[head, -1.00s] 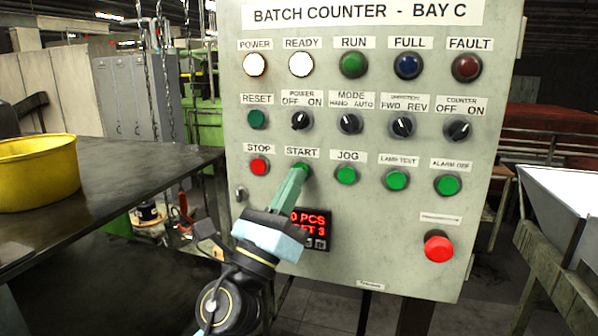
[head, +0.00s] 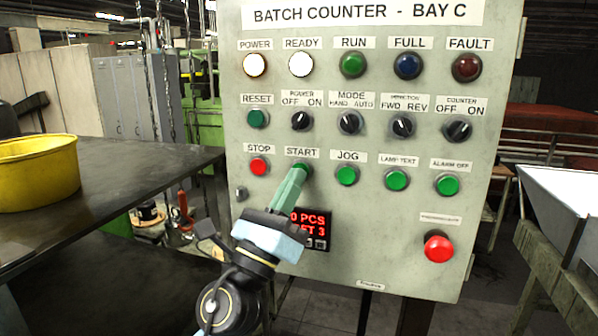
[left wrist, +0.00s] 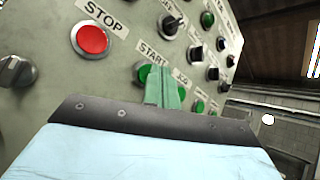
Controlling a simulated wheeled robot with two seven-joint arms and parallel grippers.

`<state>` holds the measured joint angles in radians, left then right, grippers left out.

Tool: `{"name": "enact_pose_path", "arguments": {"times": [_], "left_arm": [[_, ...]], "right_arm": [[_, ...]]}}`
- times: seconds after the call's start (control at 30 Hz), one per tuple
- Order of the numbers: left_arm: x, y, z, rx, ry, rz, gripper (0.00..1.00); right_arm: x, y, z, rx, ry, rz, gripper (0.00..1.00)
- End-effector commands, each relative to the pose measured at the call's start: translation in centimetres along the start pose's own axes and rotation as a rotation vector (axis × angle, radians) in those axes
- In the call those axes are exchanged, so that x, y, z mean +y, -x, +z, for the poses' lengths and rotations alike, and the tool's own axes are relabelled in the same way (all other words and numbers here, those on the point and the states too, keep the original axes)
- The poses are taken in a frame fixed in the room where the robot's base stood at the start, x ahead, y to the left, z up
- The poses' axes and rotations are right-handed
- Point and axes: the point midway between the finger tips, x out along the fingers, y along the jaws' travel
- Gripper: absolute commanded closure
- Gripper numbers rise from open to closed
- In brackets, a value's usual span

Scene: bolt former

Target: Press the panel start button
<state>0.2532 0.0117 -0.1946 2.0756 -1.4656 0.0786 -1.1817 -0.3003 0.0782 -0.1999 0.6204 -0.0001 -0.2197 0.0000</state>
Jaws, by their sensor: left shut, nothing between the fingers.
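The control panel (head: 400,262) stands upright in front of me under the label BATCH COUNTER - BAY C. The green start button (left wrist: 143,72) sits below its START label in the left wrist view, partly hidden by my fingers. My left gripper (head: 303,170) is shut and empty, with its green fingers pointing at the panel and their tips at the start button. In the left wrist view the fingertips (left wrist: 161,72) overlap the button; whether they touch or press it I cannot tell. My right gripper is not in view.
The red stop button (head: 258,166) is left of start and the green jog button (head: 347,176) right. Below are a red-lit display (head: 318,232), partly behind my gripper, and a large red button (head: 438,249). A dark table (head: 130,175) with a yellow bowl (head: 38,178) stands left.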

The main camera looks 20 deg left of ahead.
Motion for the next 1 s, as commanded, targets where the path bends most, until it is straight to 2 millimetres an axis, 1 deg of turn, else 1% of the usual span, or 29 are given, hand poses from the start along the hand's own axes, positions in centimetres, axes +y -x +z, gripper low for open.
{"name": "enact_pose_path", "arguments": {"times": [0.4,0.7,1.0], "left_arm": [[0.02,-0.03,-0.02,0.000,0.000,0.000,1.00],[0.46,-0.60,-0.49,0.000,0.000,0.000,1.00],[0.46,-0.64,-0.46,0.000,0.000,0.000,1.00]], "right_arm": [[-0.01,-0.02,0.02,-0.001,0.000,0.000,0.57],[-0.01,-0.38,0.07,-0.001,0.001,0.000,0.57],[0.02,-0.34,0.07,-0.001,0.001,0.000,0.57]]}}
